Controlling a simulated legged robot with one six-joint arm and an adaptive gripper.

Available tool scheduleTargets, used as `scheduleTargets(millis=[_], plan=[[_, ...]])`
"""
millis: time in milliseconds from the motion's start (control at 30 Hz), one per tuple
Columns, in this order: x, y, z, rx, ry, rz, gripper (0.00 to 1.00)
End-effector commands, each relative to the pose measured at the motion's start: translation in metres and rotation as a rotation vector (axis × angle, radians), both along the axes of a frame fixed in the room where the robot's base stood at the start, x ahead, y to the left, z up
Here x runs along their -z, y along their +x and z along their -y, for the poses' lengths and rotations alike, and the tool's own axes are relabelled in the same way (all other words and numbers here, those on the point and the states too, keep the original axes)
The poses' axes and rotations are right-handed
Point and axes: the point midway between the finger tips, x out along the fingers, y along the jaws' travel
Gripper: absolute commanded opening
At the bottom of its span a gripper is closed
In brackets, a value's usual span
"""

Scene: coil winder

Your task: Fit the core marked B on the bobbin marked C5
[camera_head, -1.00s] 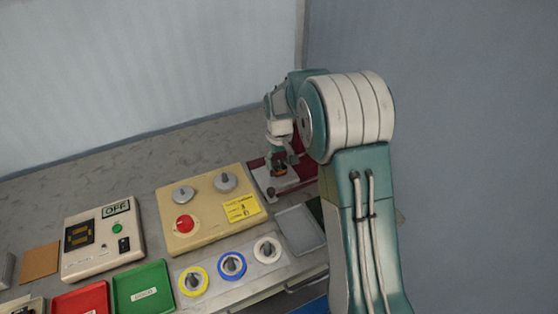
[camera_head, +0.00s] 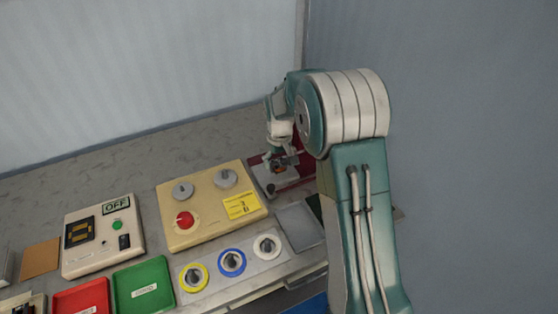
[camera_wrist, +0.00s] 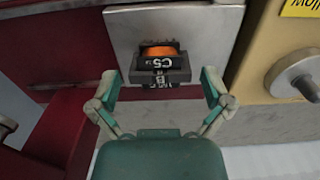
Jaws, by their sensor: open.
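The bobbin marked C5 (camera_wrist: 160,63) is dark with an orange winding and sits on a pale metal plate (camera_wrist: 205,25) in the wrist view. A dark piece with unclear marks shows at its near end. My gripper (camera_wrist: 160,76) is open, with one finger on each side of the bobbin and visible gaps between.
A cream box (camera_head: 207,208) with a red knob and a yellow note stands left of the plate. Yellow, blue and white spools (camera_head: 267,247), a grey tray (camera_head: 299,227), green (camera_head: 143,287) and red trays, and an OFF meter (camera_head: 103,235) stand nearer and farther left.

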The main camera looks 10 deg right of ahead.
Motion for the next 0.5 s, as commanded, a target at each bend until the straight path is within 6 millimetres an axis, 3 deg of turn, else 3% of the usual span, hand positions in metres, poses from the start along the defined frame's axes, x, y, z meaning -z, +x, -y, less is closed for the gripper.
scheduleTargets(millis=[267,500], plan=[[-0.011,0.0,0.0,0.0,0.0,0.001,1.0],[-0.058,0.001,0.0,0.0,0.0,0.004,1.0]])
